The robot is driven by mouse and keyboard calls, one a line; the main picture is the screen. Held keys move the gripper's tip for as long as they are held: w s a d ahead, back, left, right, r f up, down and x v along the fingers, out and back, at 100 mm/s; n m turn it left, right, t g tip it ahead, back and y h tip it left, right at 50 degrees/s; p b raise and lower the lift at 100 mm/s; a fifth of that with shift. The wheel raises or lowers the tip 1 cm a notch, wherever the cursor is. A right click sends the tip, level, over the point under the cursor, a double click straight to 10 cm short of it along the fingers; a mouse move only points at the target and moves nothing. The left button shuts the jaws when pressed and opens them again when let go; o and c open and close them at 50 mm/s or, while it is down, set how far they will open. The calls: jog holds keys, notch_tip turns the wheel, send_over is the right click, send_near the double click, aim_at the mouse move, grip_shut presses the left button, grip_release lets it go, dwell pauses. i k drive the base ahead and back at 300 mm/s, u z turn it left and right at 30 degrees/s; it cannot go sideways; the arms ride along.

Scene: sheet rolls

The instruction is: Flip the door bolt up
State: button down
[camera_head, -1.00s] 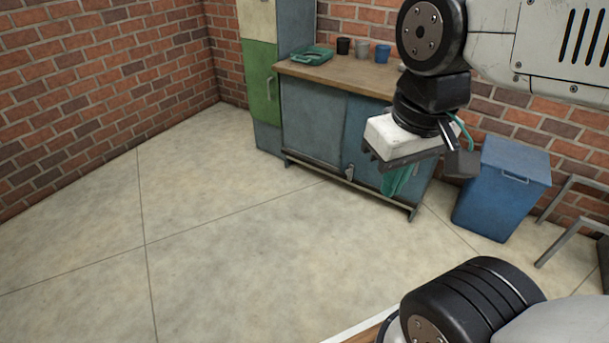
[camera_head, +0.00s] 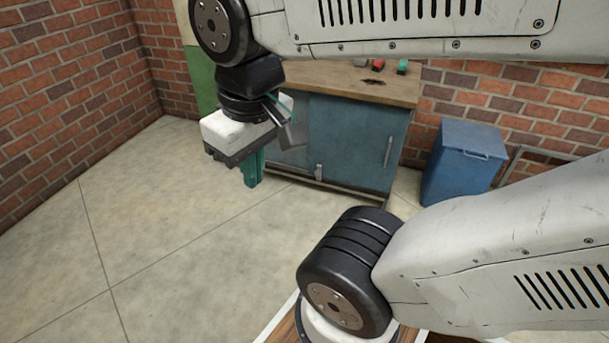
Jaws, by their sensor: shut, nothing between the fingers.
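The blue cabinet (camera_head: 352,140) stands against the brick wall with its doors closed. A small pale metal piece, which looks like the door bolt (camera_head: 319,172), sits low at the seam between the doors. Its exact position is too small to tell. My gripper (camera_head: 251,170), with teal fingers under a white and black body, points down and is shut and empty. In the picture it is left of the bolt, in front of the left door, apart from it. My gripper and wrist hide much of the left door.
A vertical handle (camera_head: 388,152) is on the right door. Red and teal items (camera_head: 402,66) lie on the wooden worktop (camera_head: 345,86). A blue bin (camera_head: 461,163) stands right of the cabinet. The floor (camera_head: 165,240) at left is clear. My arm covers the top and lower right.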

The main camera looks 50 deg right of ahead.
aim_at(318, 173)
jog(key=z, duration=0.15)
jog(key=i, duration=0.7)
jog(key=z, duration=1)
jog(key=i, duration=0.65)
jog(key=z, duration=0.7)
